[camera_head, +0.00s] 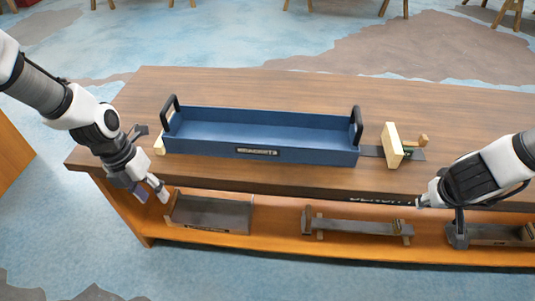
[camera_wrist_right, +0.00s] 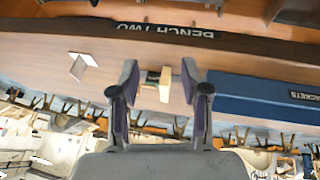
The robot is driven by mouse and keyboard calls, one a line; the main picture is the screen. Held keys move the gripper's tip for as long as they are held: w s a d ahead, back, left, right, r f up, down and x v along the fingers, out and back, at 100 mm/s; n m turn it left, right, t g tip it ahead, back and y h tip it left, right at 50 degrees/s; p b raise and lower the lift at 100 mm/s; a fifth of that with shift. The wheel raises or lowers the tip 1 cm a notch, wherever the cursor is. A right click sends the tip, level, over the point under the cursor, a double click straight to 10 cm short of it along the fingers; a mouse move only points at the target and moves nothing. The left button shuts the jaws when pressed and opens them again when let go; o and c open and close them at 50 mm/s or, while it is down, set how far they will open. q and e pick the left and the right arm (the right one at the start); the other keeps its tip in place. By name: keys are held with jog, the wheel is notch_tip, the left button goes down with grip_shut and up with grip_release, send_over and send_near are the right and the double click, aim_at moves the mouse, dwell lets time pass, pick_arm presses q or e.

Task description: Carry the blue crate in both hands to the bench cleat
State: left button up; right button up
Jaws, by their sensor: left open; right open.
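The blue crate (camera_head: 205,147) sits upright on the wooden bench, with a black handle at each end. A pale wooden block with a knob, seemingly the bench cleat (camera_head: 391,148), stands just right of the crate. My left gripper (camera_head: 151,190) is open and empty, low at the bench's front edge, left of and apart from the crate. My right gripper (camera_head: 424,201) is at the front edge on the right, apart from the crate. In the right wrist view its fingers (camera_wrist_right: 159,80) are open, and the crate (camera_wrist_right: 262,97) shows to their right.
The bench top (camera_head: 250,87) is clear behind the crate. The lower shelf (camera_head: 275,240) holds a grey tray-like item (camera_head: 212,214) and a clamp-like tool (camera_head: 358,227). A small pale block (camera_head: 159,145) is by the crate's left end. Stools stand at the back.

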pick_arm(q)
jog(key=shift+w+a+f, duration=0.1)
jog(key=shift+w+f, duration=0.1)
jog(key=shift+f, duration=0.05)
pick_arm(e)
jog(key=v, duration=1.1)
jog(key=shift+w+a+r, duration=0.2)
jog(key=shift+a+r, duration=0.05)
jog(key=shift+r, duration=0.1)
pick_arm(q)
jog(key=shift+s, duration=0.15)
pick_arm(e)
jog(key=shift+s, duration=0.15)
